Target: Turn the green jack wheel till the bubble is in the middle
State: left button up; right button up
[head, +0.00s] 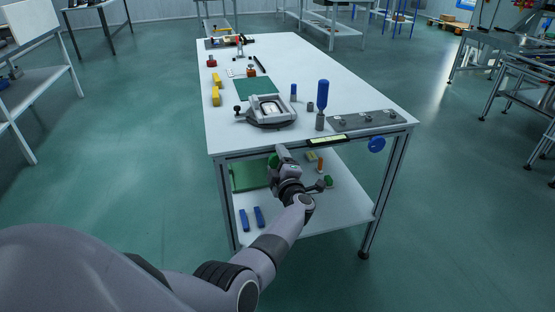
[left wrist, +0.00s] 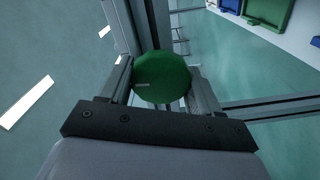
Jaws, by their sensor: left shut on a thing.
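The green jack wheel (head: 272,160) is at the front edge of the table, mostly hidden behind my left gripper (head: 281,155) in the head view. In the left wrist view the wheel (left wrist: 162,78) is a round green disc with a small pale mark, between the two fingers. My left gripper is shut on it. A yellow-green level vial (head: 327,140) lies in a dark holder along the front edge, right of the wheel. The bubble in it is too small to make out. My right gripper is not in view.
A blue wheel (head: 377,145) is at the table's front right. A grey clamp-like fixture (head: 268,112), a blue-handled tool (head: 322,95) and a grey plate (head: 364,121) are on the white tabletop (head: 300,65). The lower shelf (head: 290,218) holds blue and green parts near my forearm.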

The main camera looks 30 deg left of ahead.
pick_arm(q)
jog(key=shift+f, duration=0.1)
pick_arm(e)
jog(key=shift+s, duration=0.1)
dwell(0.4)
pick_arm(q)
jog(key=o, duration=1)
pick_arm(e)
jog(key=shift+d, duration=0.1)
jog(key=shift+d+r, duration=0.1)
